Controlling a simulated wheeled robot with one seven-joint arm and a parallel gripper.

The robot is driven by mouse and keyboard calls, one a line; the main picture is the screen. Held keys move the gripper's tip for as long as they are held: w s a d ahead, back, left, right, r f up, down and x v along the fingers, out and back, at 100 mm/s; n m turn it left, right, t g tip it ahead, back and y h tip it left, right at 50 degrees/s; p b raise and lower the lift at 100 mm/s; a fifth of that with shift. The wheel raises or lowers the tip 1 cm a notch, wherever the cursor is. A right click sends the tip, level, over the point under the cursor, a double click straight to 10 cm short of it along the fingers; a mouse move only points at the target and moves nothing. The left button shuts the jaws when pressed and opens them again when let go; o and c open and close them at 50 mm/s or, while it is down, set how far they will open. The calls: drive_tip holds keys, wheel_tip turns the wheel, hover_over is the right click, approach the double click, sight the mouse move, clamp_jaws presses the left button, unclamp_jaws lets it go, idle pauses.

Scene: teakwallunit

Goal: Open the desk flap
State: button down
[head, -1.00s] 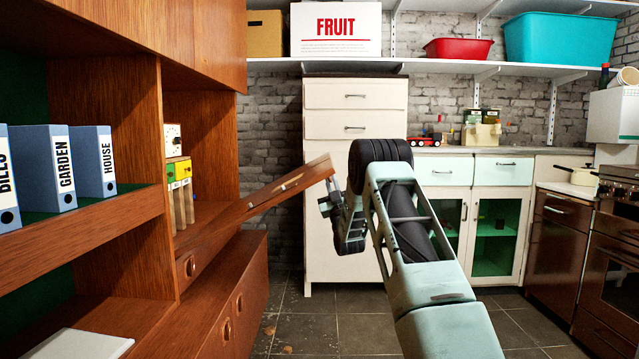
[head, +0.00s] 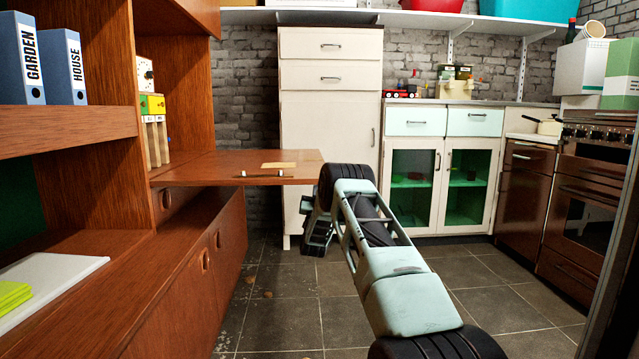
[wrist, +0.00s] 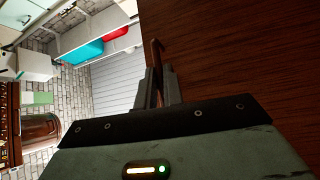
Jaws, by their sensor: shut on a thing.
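The desk flap (head: 215,167) is a brown wooden board that lies about level, standing out from the wall unit in the head view. Its wood face fills the upper right of the wrist view (wrist: 230,60). My gripper (wrist: 158,88) is shut on the flap handle (wrist: 157,52), a thin coppery bar on that face. In the head view my arm reaches the flap's right, outer end, and my fingers are hidden below and behind it.
The wall unit's lower cupboards (head: 190,275) stand under the flap. Binders (head: 65,65) and a small toy-like clock piece (head: 146,75) sit on the shelves. A white tall cabinet (head: 330,110) stands behind the flap. The tiled floor (head: 290,310) is clear around my arm.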

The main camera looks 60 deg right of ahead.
drive_tip(key=shift+f, duration=0.55)
drive_tip(key=shift+f+g, duration=0.1)
drive_tip(key=shift+g, duration=0.2)
drive_tip(key=c, duration=1.5)
unclamp_jaws()
drive_tip(key=shift+f, duration=0.15)
drive_tip(key=shift+r, duration=0.25)
drive_tip(key=shift+a, duration=0.1)
drive_tip(key=shift+p+v, duration=0.75)
drive_tip(key=shift+v, duration=7.95)
drive_tip(key=shift+w+f, duration=0.15)
